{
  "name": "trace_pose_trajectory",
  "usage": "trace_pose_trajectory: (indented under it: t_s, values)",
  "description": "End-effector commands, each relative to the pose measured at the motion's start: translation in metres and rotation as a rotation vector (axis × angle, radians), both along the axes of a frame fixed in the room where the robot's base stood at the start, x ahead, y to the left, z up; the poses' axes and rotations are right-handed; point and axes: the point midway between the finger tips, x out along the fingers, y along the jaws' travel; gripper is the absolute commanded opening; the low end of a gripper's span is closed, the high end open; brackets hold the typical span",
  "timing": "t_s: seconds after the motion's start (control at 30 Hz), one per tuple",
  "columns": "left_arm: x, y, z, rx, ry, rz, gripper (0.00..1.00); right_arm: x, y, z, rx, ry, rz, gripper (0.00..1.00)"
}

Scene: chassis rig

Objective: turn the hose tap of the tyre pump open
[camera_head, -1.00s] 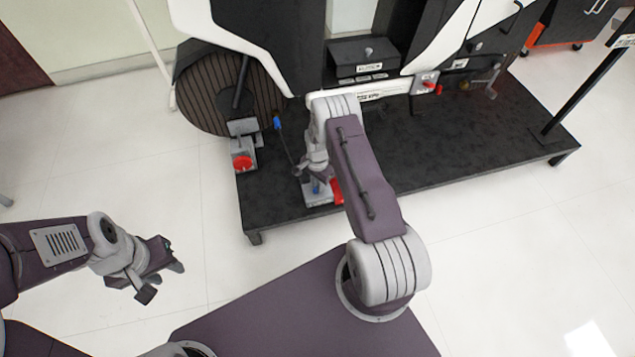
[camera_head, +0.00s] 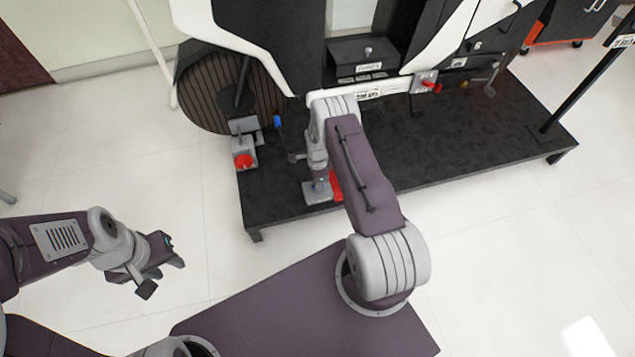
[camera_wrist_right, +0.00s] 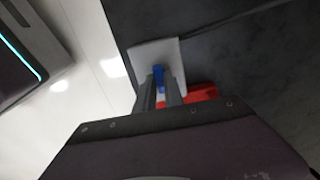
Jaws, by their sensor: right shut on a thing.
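The tyre pump shows in the head view as a light grey base plate (camera_head: 314,195) with a red part (camera_head: 337,190) beside it, near the front edge of the black platform. In the right wrist view, the blue hose tap (camera_wrist_right: 159,77) stands over the pale plate (camera_wrist_right: 172,52). My right gripper (camera_head: 318,178) reaches down over the plate; its fingers (camera_wrist_right: 160,88) are shut on the blue tap from both sides. The fingers and wrist hide much of the tap in the head view. My left gripper (camera_head: 165,273) is open and empty, over the floor at the left.
The black platform (camera_head: 440,150) carries a ribbed wheel, a grey block with a red knob (camera_head: 243,160), and a blue-tipped lever (camera_head: 277,121) left of my right wrist. A red handle (camera_head: 431,86) is at the back right.

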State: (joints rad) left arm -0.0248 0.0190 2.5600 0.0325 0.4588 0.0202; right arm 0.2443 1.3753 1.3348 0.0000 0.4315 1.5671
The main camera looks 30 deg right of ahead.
Motion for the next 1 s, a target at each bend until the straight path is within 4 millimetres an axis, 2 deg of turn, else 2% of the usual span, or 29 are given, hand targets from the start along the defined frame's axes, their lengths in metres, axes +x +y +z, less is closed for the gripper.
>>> trace_pose_trajectory:
  t_s: [0.47,0.5,0.53,0.57,0.87,1.0]
  values:
    - [0.000,0.000,0.000,0.000,0.000,0.000,0.36,0.000,0.000,0.000,0.000,-0.001,-0.013,0.00]
    - [0.000,0.000,0.000,0.000,0.000,0.000,0.36,0.000,0.000,0.000,0.000,-0.001,-0.013,0.24]
    - [0.000,0.000,0.000,0.000,0.000,0.000,0.36,0.000,0.000,0.000,0.000,-0.001,-0.013,0.32]
    - [0.000,0.000,0.000,0.000,0.000,0.000,0.36,0.000,0.000,0.000,0.000,-0.001,-0.013,0.35]
    - [0.000,0.000,0.002,0.000,0.000,0.000,0.36,0.000,0.000,0.003,0.000,-0.001,-0.011,0.35]
    - [0.000,0.000,0.021,0.000,0.000,0.000,0.36,0.001,0.000,0.031,0.000,-0.002,-0.011,0.35]
